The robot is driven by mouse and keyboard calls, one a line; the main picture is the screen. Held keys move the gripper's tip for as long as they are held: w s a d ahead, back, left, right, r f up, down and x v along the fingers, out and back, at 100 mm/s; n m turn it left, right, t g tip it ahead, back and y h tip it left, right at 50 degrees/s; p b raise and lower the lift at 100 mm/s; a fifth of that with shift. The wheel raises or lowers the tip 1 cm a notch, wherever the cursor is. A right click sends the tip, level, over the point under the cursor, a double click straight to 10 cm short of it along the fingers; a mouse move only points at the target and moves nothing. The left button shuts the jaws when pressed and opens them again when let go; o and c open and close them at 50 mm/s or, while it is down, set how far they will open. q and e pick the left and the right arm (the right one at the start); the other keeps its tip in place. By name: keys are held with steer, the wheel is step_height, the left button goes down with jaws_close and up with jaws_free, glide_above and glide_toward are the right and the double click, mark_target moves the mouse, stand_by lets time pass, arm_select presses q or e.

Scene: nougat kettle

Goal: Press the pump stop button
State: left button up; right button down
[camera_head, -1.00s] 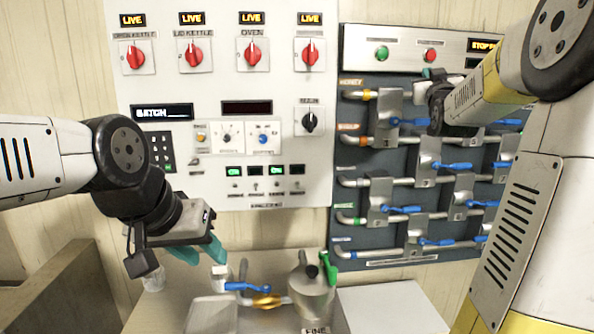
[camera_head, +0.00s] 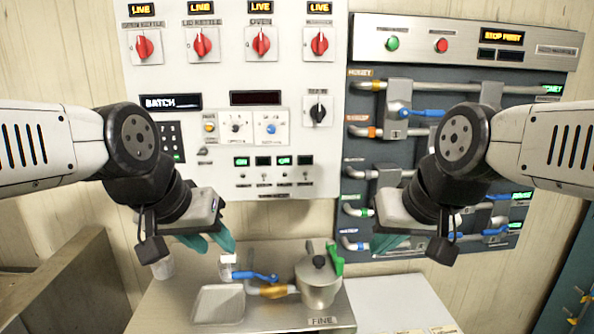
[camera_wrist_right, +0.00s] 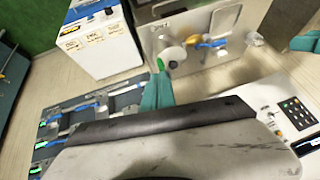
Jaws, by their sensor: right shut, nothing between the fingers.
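The pump panel (camera_head: 465,35) is a pale strip along the top of the valve board. It carries a green button (camera_head: 392,43) and a red button (camera_head: 441,45), both uncovered, and an amber display (camera_head: 502,37) that seems to read STOP FIRST. The labels over the buttons are too small to read. My right gripper (camera_head: 386,246) is shut and empty, low in front of the valve board and well below the buttons. Its teal fingers also show in the right wrist view (camera_wrist_right: 157,92). My left gripper (camera_head: 208,243) appears open and empty, below the white control panel.
The valve board (camera_head: 355,100) has pipes and blue-handled valves. The white control panel (camera_head: 225,100) has red knobs and a keypad. Below stands a metal table (camera_head: 165,315) with a tray (camera_head: 218,305) and a lidded pot (camera_head: 318,285). The space before the buttons is clear.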

mark_target(443, 46)
steer(key=shift+w+r, duration=0.1)
steer(key=w+d+r+m+t+y, duration=0.1)
steer(key=w+d+r+m+t, duration=0.2)
steer(key=w+r, duration=0.5)
steer(key=w+d+r+m+t+y, duration=0.1)
steer(key=w+d+r+m+y, duration=0.1)
steer(key=w+d+r+m, duration=0.35)
steer(key=w+d+r+m+t+h, duration=0.2)
steer(key=w+d+r+m+t, duration=0.2)
steer(key=d+r, duration=0.6)
steer(key=w+d+r+m+t+h, duration=0.2)
steer(key=w+d+r+m, duration=0.3)
steer(key=w+d+r, duration=0.3)
step_height(443, 46, up, 3)
steer(key=shift+d+f+t, duration=0.2)
steer(key=shift+d+t, duration=0.7)
steer(key=shift+d, duration=0.15)
steer(key=shift+w, duration=0.15)
steer(key=w, duration=0.8)
steer(key=w+a, duration=0.1)
steer(key=w, duration=0.3)
steer(key=shift+w, duration=0.35)
steer(key=shift+w+a, duration=0.1)
steer(key=shift+w, duration=0.45)
